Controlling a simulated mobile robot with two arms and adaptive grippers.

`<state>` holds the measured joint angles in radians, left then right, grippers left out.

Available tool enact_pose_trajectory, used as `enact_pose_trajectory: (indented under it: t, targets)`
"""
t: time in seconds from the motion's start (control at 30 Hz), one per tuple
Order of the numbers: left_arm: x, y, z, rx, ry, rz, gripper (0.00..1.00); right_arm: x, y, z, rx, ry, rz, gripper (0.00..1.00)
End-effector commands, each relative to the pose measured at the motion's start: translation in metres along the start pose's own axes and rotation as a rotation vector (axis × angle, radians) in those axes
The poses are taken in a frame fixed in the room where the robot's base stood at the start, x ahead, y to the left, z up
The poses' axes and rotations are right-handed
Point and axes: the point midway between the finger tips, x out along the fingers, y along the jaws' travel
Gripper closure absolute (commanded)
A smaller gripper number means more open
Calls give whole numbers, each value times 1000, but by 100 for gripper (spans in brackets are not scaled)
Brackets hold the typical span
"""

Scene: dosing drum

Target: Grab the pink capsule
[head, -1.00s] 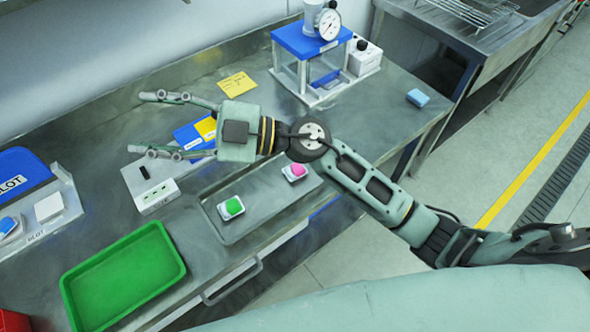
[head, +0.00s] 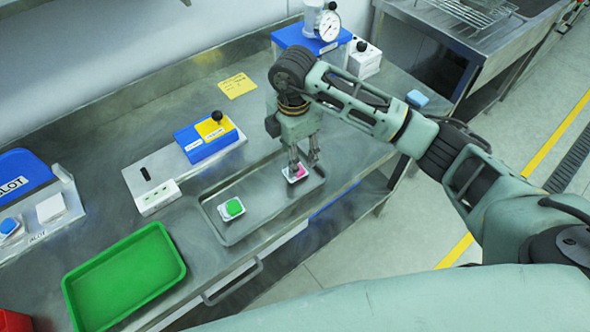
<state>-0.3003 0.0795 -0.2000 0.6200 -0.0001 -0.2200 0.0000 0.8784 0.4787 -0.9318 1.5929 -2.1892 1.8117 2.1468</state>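The pink capsule (head: 294,176) sits in a small white holder at the right end of the shallow metal tray (head: 239,236). My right gripper (head: 303,164) points down right over it, with a gap showing between its two fingers. The fingertips are at the far edge of the holder and partly cover the capsule. I cannot tell whether they touch or grip it. A green capsule (head: 233,207) in a similar white holder lies to the left in the same tray. My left gripper is not in view.
A green bin (head: 176,283) stands at the front left. A blue and yellow block (head: 208,143) with a black knob is behind the tray. A blue-topped gauge stand (head: 296,36) is behind my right arm. A light blue block (head: 417,98) lies at the right.

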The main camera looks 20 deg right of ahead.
Motion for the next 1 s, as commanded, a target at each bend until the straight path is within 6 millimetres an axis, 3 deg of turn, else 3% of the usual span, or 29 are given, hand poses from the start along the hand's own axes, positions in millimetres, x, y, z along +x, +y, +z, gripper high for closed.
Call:
enact_pose_trajectory:
  t: [0.2, 0.33, 0.63, 1.0]
  targets:
    - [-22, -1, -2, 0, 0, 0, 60, 27, -4, -1, 0, 2, -5, 50]
    - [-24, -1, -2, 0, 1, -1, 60, 46, -3, -1, -2, 3, -2, 50]
    - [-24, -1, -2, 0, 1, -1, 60, 54, -3, -1, -3, 3, 1, 50]
    - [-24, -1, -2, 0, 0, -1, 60, 54, -2, -1, -3, 4, 2, 81]
